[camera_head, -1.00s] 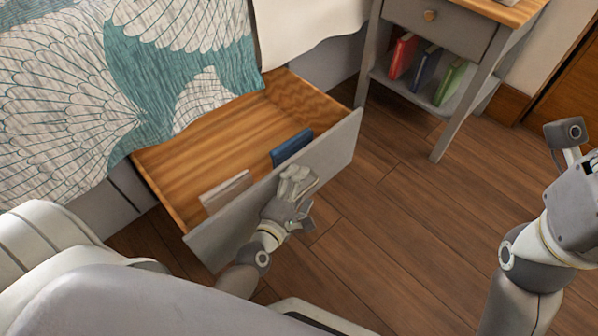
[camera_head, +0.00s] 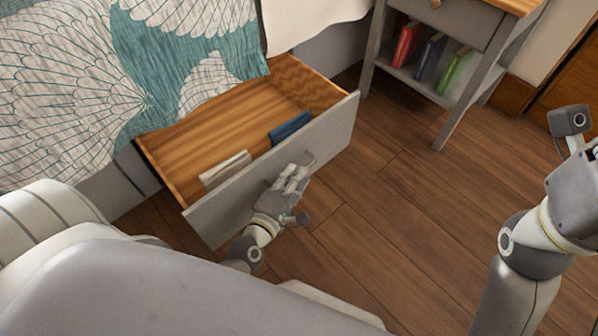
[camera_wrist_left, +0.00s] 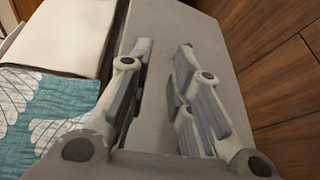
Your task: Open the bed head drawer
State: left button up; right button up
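The bed head drawer (camera_head: 331,135) is pulled well out from under the bed, so its wooden inside shows. Its grey front panel faces my left arm, and a small handle (camera_head: 308,158) shows on it. My left gripper (camera_head: 293,177) is at the outer face of the panel, just below and beside the handle. In the left wrist view its two fingers (camera_wrist_left: 165,46) stand apart with the grey panel behind them and nothing between. Whether a fingertip touches the panel cannot be told. My right arm shows at the right edge; its gripper is out of view.
A blue book (camera_head: 290,128) and a pale book (camera_head: 225,170) are in the drawer. A grey nightstand (camera_head: 466,24) with several books stands at the upper right. The bed with its teal patterned cover (camera_head: 150,50) is behind the drawer. The wooden floor (camera_head: 410,230) at right is clear.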

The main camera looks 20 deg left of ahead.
pick_arm(q)
jog(key=s, duration=0.9)
jog(key=shift+s+r, duration=0.15)
jog(key=shift+r, duration=0.05)
dwell(0.4)
jog(key=shift+p, duration=0.45)
